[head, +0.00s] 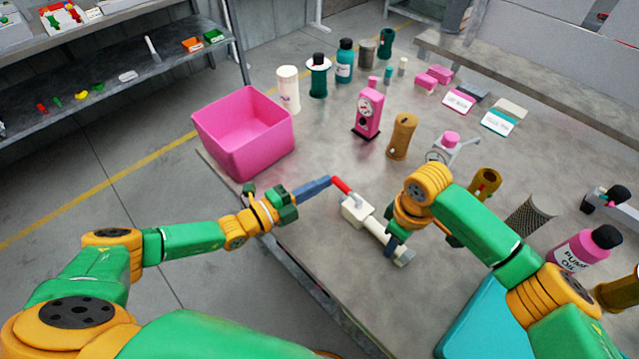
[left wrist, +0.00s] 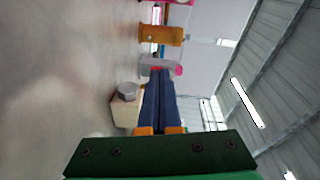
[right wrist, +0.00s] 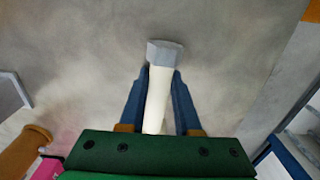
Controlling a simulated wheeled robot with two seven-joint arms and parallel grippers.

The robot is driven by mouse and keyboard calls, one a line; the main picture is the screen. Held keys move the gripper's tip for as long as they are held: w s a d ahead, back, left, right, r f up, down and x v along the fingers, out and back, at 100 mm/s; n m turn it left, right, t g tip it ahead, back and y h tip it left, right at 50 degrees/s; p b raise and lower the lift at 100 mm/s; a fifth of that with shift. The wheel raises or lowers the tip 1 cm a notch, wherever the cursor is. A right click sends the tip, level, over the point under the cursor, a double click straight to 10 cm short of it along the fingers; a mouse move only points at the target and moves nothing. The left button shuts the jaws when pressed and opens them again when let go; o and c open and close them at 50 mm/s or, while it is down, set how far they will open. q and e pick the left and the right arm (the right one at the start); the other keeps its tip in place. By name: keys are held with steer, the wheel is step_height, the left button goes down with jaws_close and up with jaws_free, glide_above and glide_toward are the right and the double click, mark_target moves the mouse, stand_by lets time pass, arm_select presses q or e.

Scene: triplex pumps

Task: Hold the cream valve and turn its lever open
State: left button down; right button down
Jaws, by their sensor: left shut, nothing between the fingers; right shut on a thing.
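The cream valve (head: 356,211) lies on the grey table, its pipe running toward the lower right to a grey end (head: 404,257). Its red lever (head: 341,186) points up and left from the body. My right gripper (head: 390,246) is shut on the cream pipe; in the right wrist view the pipe (right wrist: 157,98) lies between the blue fingers. My left gripper (head: 328,181) is shut and empty, its fingertips at the lever's free end; whether they touch it I cannot tell. In the left wrist view the valve body (left wrist: 124,112) is beside the shut fingers (left wrist: 158,85), which hide most of the lever.
A pink bin (head: 245,140) stands at the table's left edge. Beyond the valve stand a pink gauge block (head: 368,114) and a brown cylinder (head: 402,137). A dark mesh cylinder (head: 529,214) and a pink oil bottle (head: 583,250) are at right. The table left of the valve is clear.

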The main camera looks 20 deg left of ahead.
arm_select(q)
steer(key=shift+s+a, duration=0.2)
steer(key=shift+s, duration=0.15)
steer(key=v, duration=0.3)
steer(key=shift+s+a+r, duration=0.1)
steer(key=shift+a+r, duration=0.25)
steer(key=a, duration=0.3)
steer(key=w+a, duration=0.1)
steer(key=a, duration=0.1)
steer(key=w+a, duration=0.1)
steer(key=a, duration=0.2)
steer(key=shift+w+a+r, duration=0.25)
steer(key=shift+a, duration=0.1)
arm_select(e)
steer(key=c, duration=0.5)
jaws_free()
steer(key=shift+c, duration=0.2)
